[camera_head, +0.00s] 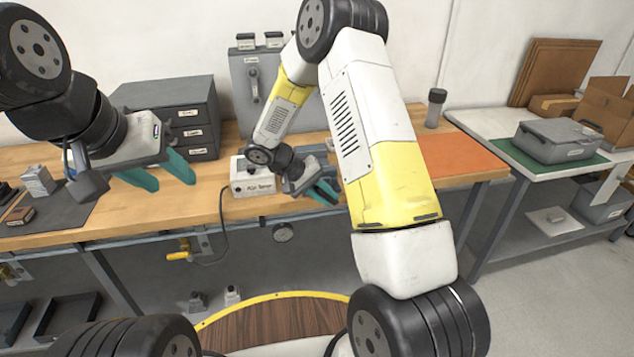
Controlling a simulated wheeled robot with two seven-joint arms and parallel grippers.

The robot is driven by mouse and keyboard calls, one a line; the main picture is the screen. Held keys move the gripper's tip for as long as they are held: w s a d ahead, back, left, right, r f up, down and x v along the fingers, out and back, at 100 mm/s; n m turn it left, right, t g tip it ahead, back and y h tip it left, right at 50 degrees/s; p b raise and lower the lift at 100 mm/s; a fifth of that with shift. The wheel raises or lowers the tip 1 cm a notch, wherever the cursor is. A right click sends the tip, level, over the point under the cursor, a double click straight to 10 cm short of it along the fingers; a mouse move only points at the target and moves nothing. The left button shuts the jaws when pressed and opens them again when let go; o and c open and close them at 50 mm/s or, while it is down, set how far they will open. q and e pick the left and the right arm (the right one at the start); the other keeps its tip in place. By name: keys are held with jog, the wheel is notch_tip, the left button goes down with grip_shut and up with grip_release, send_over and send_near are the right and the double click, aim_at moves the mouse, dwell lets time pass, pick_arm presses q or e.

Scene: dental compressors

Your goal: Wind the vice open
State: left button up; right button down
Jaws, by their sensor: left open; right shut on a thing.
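A blue-grey metal piece (312,148), which looks like part of the vice, shows on the wooden bench behind my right arm. Most of it is hidden, so I cannot tell how wide its jaws stand. My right gripper (326,192) is at the bench's front edge, just in front of that piece. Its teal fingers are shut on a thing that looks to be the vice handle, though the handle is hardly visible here. My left gripper (173,184) is open and empty, above the left part of the bench.
A white labelled box (251,178) stands left of my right gripper. A grey drawer cabinet (190,120) stands behind my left gripper. An orange mat (458,155) lies to the right. A yellow-handled valve (178,255) and a round gauge (283,232) are below the bench's front edge.

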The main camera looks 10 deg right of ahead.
jog(key=h, duration=0.5)
jog(key=shift+a+f+h, duration=0.1)
jog(key=shift+h, duration=2.3)
jog(key=c, duration=1.3)
grip_release()
